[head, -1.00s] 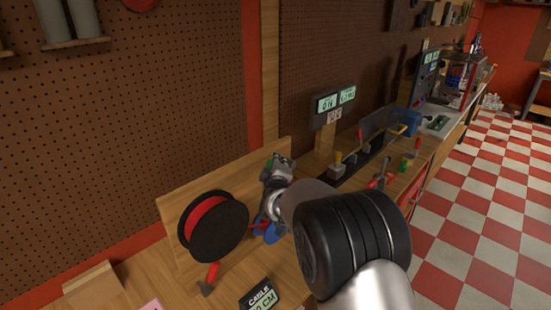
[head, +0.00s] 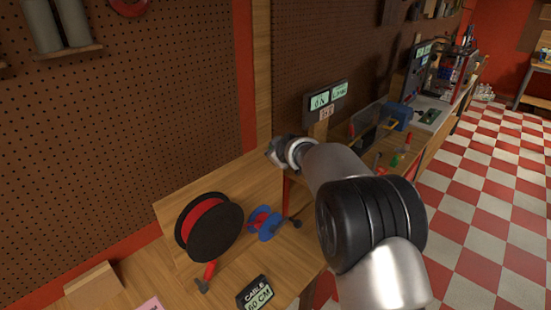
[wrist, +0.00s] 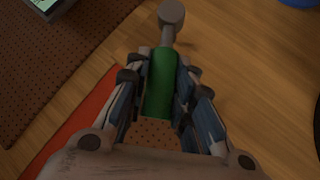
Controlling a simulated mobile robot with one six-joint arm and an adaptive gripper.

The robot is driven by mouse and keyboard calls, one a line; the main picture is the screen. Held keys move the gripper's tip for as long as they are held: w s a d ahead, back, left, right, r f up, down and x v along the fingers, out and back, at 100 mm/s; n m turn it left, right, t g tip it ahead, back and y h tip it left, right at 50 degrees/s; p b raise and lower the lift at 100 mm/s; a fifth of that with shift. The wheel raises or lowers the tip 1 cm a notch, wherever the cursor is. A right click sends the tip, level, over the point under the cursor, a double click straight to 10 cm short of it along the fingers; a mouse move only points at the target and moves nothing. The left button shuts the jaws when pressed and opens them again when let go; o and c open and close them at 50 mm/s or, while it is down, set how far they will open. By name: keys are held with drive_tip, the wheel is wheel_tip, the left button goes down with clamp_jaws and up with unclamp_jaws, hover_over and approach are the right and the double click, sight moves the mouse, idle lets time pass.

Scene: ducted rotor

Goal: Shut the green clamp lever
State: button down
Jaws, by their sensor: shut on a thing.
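In the wrist view my gripper (wrist: 160,82) is shut on a green lever (wrist: 160,88), with its fingers along both sides. A grey stem and rounded grey end (wrist: 171,15) stick out beyond the fingertips, over wood. In the head view the end of my arm (head: 281,152) is at the back of the bench, near the pegboard. The fingers and the green lever cannot be made out there. Whether the lever stands open or closed cannot be told.
A black spool with red cable (head: 208,227) stands on the bench, beside a blue spool (head: 263,223). A red-handled clamp (head: 207,277) and a cable display (head: 256,293) are in front.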

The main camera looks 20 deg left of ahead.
drive_tip(key=shift+r, duration=0.15)
drive_tip(key=c, duration=1.4)
unclamp_jaws()
drive_tip(key=shift+o, duration=0.2)
drive_tip(key=v, duration=1.1)
drive_tip(key=shift+s+d+r, duration=0.2)
drive_tip(key=shift+s, duration=0.1)
